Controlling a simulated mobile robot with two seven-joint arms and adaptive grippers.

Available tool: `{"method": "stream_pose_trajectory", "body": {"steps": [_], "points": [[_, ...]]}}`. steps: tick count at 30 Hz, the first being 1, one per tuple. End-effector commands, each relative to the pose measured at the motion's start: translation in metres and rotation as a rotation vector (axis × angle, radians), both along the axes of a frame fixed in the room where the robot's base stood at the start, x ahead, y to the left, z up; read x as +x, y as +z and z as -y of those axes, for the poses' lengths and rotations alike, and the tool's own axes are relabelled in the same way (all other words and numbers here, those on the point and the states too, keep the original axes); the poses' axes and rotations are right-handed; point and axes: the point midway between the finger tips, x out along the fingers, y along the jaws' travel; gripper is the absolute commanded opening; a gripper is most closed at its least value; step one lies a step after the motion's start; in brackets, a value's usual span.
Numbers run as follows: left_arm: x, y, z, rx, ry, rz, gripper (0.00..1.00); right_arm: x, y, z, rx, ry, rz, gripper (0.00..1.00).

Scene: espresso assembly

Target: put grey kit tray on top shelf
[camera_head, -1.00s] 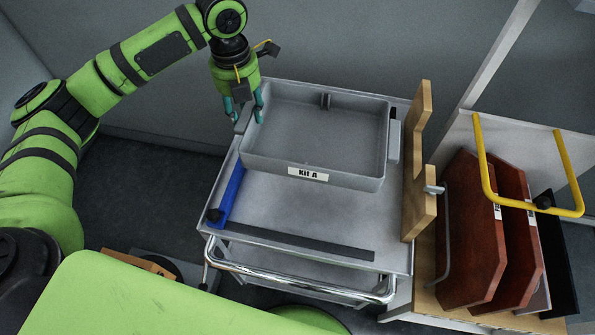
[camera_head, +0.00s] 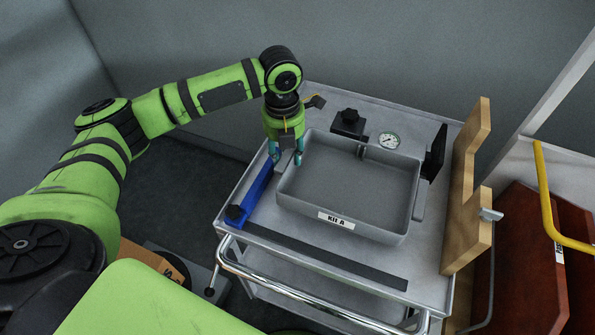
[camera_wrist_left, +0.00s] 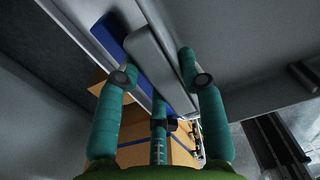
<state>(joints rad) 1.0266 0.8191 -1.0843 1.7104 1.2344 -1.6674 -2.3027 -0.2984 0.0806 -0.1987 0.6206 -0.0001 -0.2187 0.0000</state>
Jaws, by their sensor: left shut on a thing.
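The grey kit tray (camera_head: 378,230), labelled "Kit A", is over the top of the grey cart (camera_head: 262,226). It looks level and empty. I cannot tell whether its underside touches the cart top. My left gripper (camera_head: 285,155) is shut on the tray's left handle. In the left wrist view the grey handle bar (camera_wrist_left: 160,66) runs between the teal fingers of my left gripper (camera_wrist_left: 162,78). The tray's right handle (camera_head: 420,200) is free. My right gripper is not in view.
A blue bar (camera_head: 255,190) lies left of the tray. A black knobbed block (camera_head: 348,124) and a round gauge (camera_head: 389,140) are behind it. A wooden upright (camera_head: 465,200) stands at the right. A dark strip (camera_head: 325,258) lies in front, with bare cart top around it.

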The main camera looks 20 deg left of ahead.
Motion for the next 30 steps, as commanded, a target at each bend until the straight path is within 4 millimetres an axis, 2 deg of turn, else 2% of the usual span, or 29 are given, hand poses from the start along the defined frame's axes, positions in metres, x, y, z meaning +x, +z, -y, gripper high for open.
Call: {"method": "stream_pose_trajectory", "body": {"steps": [7, 12, 19, 20, 21, 30], "points": [[0.0, -0.021, 0.001, -0.002, 0.0, 0.0, 0.0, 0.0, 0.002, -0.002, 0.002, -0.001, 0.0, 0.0], [0.0, -0.045, 0.001, -0.002, -0.001, -0.001, 0.0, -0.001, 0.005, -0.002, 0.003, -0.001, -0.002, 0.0], [0.001, -0.049, 0.0, -0.001, -0.001, 0.003, 0.0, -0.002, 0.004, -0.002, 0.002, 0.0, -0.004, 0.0], [0.0, -0.05, 0.0, 0.001, 0.0, 0.001, 0.51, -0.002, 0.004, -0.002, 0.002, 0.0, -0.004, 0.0], [0.0, -0.05, 0.0, 0.001, 0.0, 0.001, 0.63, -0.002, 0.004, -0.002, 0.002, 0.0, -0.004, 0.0], [0.0, -0.049, 0.0, 0.0, 0.0, 0.001, 0.63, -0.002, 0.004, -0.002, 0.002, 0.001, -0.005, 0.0]]}}
